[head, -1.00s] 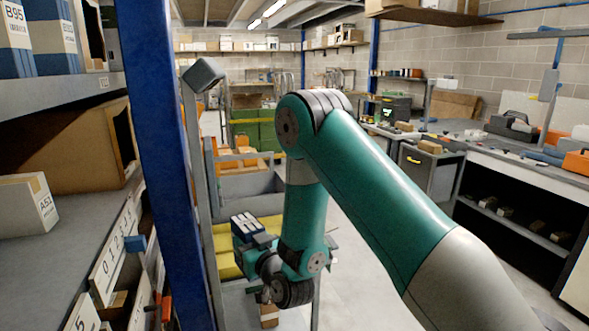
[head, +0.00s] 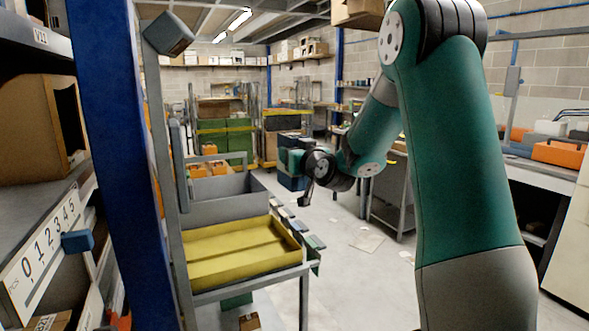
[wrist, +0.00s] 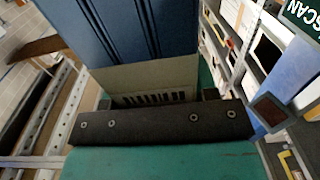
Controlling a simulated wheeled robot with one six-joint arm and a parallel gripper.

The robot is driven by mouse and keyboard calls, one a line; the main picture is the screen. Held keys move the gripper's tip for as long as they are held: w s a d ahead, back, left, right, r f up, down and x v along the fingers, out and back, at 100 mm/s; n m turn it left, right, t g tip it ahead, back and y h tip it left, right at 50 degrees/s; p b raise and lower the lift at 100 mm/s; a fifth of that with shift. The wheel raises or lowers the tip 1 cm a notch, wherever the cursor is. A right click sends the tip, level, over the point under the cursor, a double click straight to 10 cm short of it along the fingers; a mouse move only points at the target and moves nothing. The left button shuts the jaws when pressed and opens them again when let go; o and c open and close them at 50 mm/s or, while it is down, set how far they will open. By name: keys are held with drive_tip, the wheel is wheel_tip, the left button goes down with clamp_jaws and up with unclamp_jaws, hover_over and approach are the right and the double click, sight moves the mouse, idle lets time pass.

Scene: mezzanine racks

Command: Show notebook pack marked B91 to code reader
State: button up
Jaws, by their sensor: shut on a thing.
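The notebook pack (wrist: 135,35) is a dark blue block in the wrist view. Its pale end face carries a dark barcode-like print near the gripper; I cannot read the code B91. My gripper (wrist: 158,118) is shut on it. In the head view my gripper (head: 291,161) is beyond the yellow tray, in the middle of the picture; the pack is hard to make out there. A grey box-shaped head on a post, which looks like the code reader (head: 167,33), stands at upper left, apart from my gripper. In the wrist view a dark reddish panel (wrist: 269,111) and a green SCAN sign (wrist: 302,14) show at right.
A cart with a yellow tray (head: 240,252) stands in front at centre left. A blue rack upright (head: 120,160) and numbered shelf (head: 45,240) are at left. A workbench (head: 545,172) is at right. Open floor (head: 350,270) lies between cart and bench.

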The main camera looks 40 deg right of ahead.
drive_tip(key=w+a+r+p, duration=0.2)
drive_tip(key=a+p, duration=0.6)
drive_tip(key=p, duration=0.9)
drive_tip(key=shift+w+a+p, duration=0.2)
drive_tip(key=shift+p, duration=0.15)
drive_tip(key=shift+a+f+p, duration=0.15)
drive_tip(key=shift+p, duration=0.65)
clamp_jaws()
drive_tip(key=shift+w+a+f+p, duration=0.1)
drive_tip(key=shift+a+f+p, duration=0.05)
drive_tip(key=shift+a+p, duration=0.25)
drive_tip(key=shift+f, duration=0.1)
